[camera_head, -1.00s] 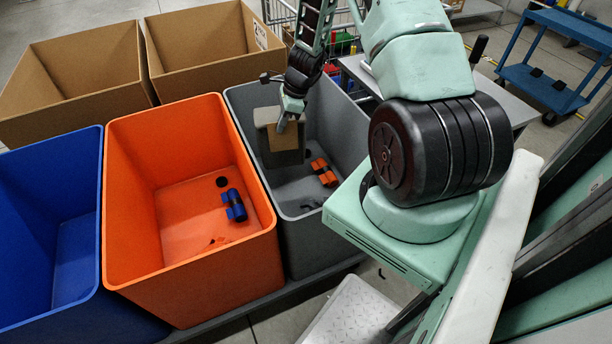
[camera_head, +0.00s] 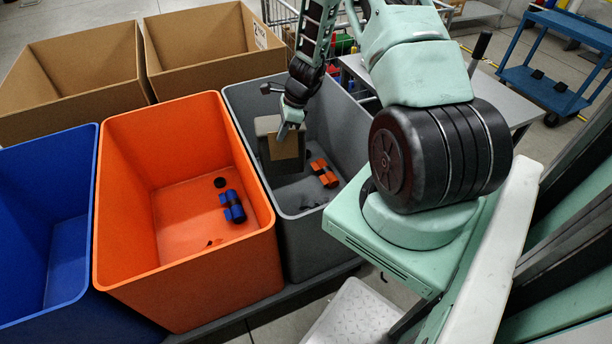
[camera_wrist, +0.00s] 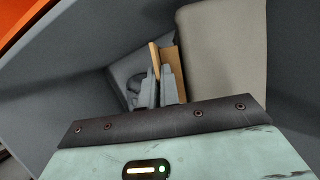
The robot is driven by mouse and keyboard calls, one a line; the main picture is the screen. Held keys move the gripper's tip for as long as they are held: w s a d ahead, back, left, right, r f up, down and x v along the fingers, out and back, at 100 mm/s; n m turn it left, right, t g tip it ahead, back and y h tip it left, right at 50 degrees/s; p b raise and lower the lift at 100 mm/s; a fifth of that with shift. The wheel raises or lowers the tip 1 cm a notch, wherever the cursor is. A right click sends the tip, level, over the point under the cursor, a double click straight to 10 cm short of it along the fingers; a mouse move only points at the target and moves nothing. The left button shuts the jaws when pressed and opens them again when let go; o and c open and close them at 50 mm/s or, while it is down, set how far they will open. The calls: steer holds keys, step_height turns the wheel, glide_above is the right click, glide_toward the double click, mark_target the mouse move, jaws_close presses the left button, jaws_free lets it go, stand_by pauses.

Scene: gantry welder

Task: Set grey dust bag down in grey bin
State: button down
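The grey dust bag (camera_head: 266,125) hangs inside the grey bin (camera_head: 233,103), with its tan card plate (camera_head: 286,152) facing the head camera. My gripper (camera_head: 289,130) is at the top of the bag, below the bin's rim. In the wrist view the bag is a large grey-beige shape (camera_wrist: 228,50) at the right, with its tan plate (camera_wrist: 168,62) at the gripper's fingers (camera_wrist: 160,88). The fingers appear closed on the plate's edge. Whether the bag's underside touches the bin floor is hidden.
An orange and dark part (camera_head: 323,173) lies on the grey bin's floor, right of the bag. The orange bin (camera_head: 120,200) beside it holds a blue part (camera_head: 233,205). A blue bin (camera_head: 45,230) and cardboard boxes (camera_head: 75,75) stand further left and behind.

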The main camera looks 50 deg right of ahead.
mark_target(286, 147)
steer(key=shift+f+b, duration=3.2)
steer(key=shift+f, duration=1.4)
steer(key=shift+f+b, duration=1.8)
steer(key=shift+f, duration=0.75)
steer(key=c, duration=1.6)
jaws_free()
steer(key=shift+o, duration=0.2)
steer(key=p+v, duration=0.3)
steer(key=v, duration=1.4)
steer(key=shift+r, duration=0.3)
